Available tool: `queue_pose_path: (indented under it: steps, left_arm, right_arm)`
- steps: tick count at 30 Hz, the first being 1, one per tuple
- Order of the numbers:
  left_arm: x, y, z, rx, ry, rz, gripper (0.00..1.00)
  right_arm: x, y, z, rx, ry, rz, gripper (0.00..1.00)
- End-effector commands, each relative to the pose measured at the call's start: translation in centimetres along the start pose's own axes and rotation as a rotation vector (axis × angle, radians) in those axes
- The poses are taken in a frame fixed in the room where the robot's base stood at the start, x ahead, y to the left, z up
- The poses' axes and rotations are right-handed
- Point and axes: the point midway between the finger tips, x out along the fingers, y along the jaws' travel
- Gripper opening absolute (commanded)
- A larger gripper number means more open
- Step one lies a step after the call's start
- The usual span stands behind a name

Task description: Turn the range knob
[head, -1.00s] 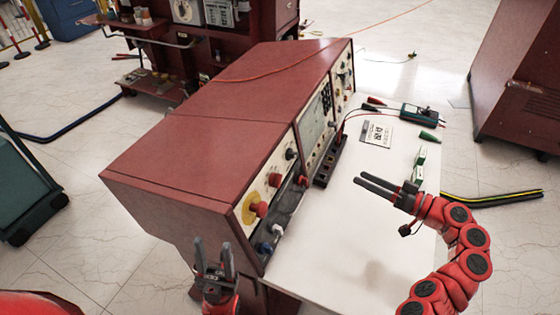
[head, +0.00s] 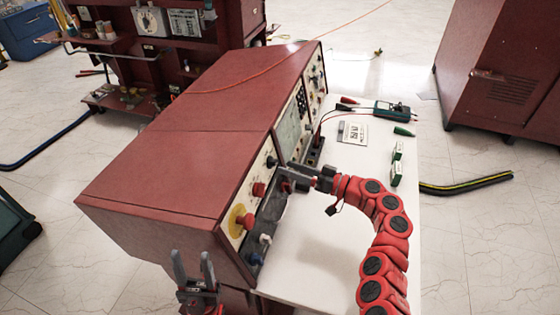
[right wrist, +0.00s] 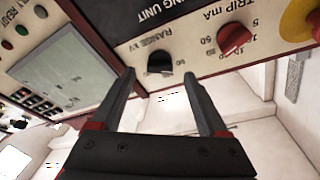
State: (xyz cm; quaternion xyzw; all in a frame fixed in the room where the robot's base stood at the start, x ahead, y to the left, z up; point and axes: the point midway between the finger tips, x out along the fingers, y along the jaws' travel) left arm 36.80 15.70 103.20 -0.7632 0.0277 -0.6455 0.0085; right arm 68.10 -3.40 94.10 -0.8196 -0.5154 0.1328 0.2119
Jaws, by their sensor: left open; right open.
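The black range knob (right wrist: 160,62) shows in the right wrist view, on the cream panel under the lettering "RANGE kV". It also shows in the head view (head: 271,161) on the front of the red console (head: 205,120). My right gripper (right wrist: 157,85) is open, its two fingers on either side of the knob in the picture, seemingly just short of it; nothing is between them. In the head view my right gripper (head: 284,180) is at the panel, its tips close to the knobs. My left gripper (head: 193,268) is open and empty, upright near the console's front left corner.
A red trip knob (right wrist: 234,39) sits beside the range knob, with a red button on a yellow disc (right wrist: 305,20) beyond it. The white worktop (head: 315,255) holds a meter (head: 393,110), a card (head: 353,133) and green clips (head: 397,165). Its front part is clear.

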Motion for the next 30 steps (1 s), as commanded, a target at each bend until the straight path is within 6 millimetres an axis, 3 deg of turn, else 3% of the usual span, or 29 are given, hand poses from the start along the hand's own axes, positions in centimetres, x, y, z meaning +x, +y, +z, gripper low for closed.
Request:
queue_pose_path:
  steps: [3,9,20,30]
  left_arm:
    - [0.5,0.0,-0.1,0.0,0.0,0.0,0.5]
    - [0.7,0.0,-0.1,0.0,0.0,0.0,0.5]
    - [0.7,0.0,-0.1,0.0,0.0,0.0,0.5]
    - [0.7,0.0,-0.1,0.0,0.0,0.0,0.5]
  right_arm:
    - [1.9,-0.1,0.0,0.003,-0.003,-0.003,0.78]
    - [3.5,0.0,0.1,0.003,-0.002,-0.002,0.78]
    - [3.8,0.1,0.1,0.002,0.0,0.001,0.76]
    - [3.7,0.1,0.1,0.002,0.0,0.001,0.14]
